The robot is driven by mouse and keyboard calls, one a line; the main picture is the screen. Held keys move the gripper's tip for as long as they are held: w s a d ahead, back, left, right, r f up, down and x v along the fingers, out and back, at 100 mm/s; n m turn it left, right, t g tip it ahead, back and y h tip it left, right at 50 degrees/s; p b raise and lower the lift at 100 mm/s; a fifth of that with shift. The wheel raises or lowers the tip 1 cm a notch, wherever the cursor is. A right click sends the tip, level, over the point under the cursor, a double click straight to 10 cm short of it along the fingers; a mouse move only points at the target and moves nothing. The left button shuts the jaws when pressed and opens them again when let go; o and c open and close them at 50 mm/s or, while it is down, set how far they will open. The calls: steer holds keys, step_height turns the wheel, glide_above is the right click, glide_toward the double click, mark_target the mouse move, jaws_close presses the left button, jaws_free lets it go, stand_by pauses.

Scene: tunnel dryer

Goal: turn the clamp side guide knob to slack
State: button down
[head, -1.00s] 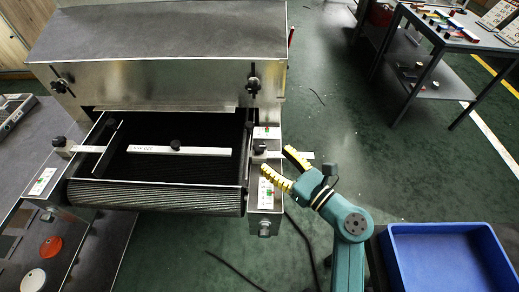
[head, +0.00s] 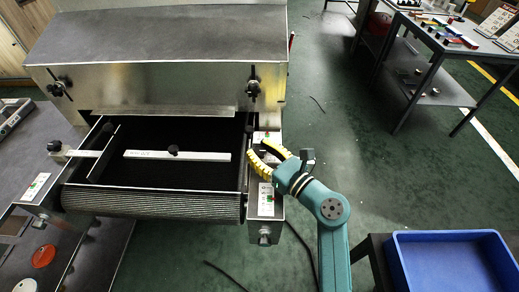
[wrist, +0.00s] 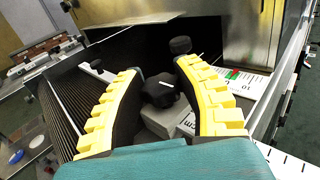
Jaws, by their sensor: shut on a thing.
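The clamp side guide knob (wrist: 160,92) is a black lobed knob with a white pointer line. It sits on a grey block beside the belt, at the right side of the dryer mouth. My gripper (wrist: 157,78) has its two yellow, black-padded fingers on either side of this knob and is shut on it. In the head view my gripper (head: 257,149) reaches in from the right, and its fingers hide the knob. A scale plate (wrist: 246,85) with green and red marks lies just right of the fingers in the wrist view.
Another guide knob (head: 55,146) is at left. The steel hood (head: 160,85) stands behind. A blue bin (head: 445,237) is at lower right.

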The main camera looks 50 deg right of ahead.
steer(key=n+y+b, duration=0.2)
steer(key=y, duration=0.1)
steer(key=n+y+b, duration=0.1)
steer(key=y, duration=0.1)
steer(key=shift+d+f+g, duration=0.1)
steer(key=shift+f+g, duration=0.2)
steer(key=shift+r+n+y+b, duration=0.2)
steer(key=shift+n+y+b, duration=0.15)
steer(key=shift+n+y, duration=0.45)
steer(key=c, duration=0.7)
jaws_free()
steer(key=v, duration=1.2)
steer(key=shift+r, duration=0.2)
